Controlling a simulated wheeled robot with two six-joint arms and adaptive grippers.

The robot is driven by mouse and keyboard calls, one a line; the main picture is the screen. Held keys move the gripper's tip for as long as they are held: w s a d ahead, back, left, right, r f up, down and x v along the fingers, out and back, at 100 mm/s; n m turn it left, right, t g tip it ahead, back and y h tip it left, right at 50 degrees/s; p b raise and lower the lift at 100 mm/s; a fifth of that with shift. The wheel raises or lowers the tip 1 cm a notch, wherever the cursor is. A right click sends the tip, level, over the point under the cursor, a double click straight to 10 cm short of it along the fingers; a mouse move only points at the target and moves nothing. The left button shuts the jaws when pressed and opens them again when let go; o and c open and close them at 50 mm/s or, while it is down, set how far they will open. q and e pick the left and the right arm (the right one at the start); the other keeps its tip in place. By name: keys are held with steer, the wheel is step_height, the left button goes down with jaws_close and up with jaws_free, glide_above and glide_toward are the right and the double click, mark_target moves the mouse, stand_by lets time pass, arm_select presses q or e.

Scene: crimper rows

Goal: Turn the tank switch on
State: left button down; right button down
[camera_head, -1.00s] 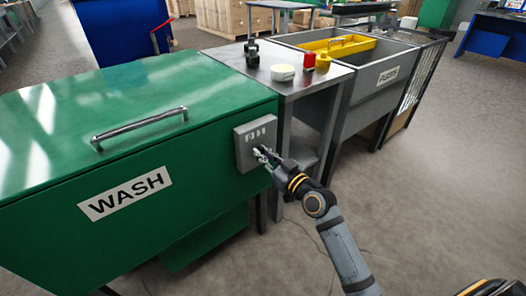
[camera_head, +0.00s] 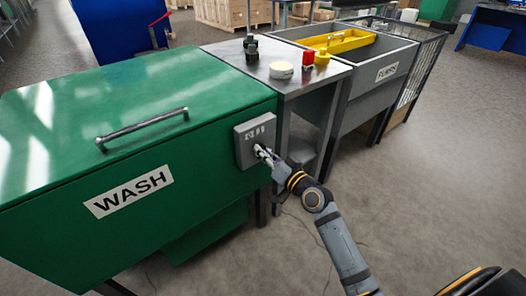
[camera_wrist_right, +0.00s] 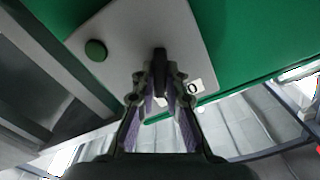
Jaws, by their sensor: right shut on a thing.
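The green wash tank (camera_head: 60,215) with its WASH label fills the left of the head view. A grey switch box (camera_head: 241,150) is on its front near the right corner. My right gripper (camera_head: 262,153) reaches that box from the lower right. In the right wrist view, the gripper (camera_wrist_right: 160,85) has its fingertips closed around a dark switch knob (camera_wrist_right: 160,56) on the pale box face (camera_wrist_right: 125,40). A "0" mark (camera_wrist_right: 194,87) lies beside the fingers. A green button (camera_wrist_right: 95,50) sits at the left. The fingers partly hide the knob. My left gripper is out of view.
The tank lid has a bar handle (camera_head: 140,130). A metal table (camera_head: 305,88) to the right holds a white round tub (camera_head: 281,71), a red item (camera_head: 307,58) and a yellow item (camera_head: 322,58). A grey sink (camera_head: 365,98) stands beyond. The floor at right is clear.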

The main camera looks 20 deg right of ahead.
stand_by(0.3)
steer(key=c, duration=1.4)
jaws_free()
steer(key=shift+s, duration=0.1)
steer(key=v, duration=0.7)
steer(key=shift+s, duration=0.2)
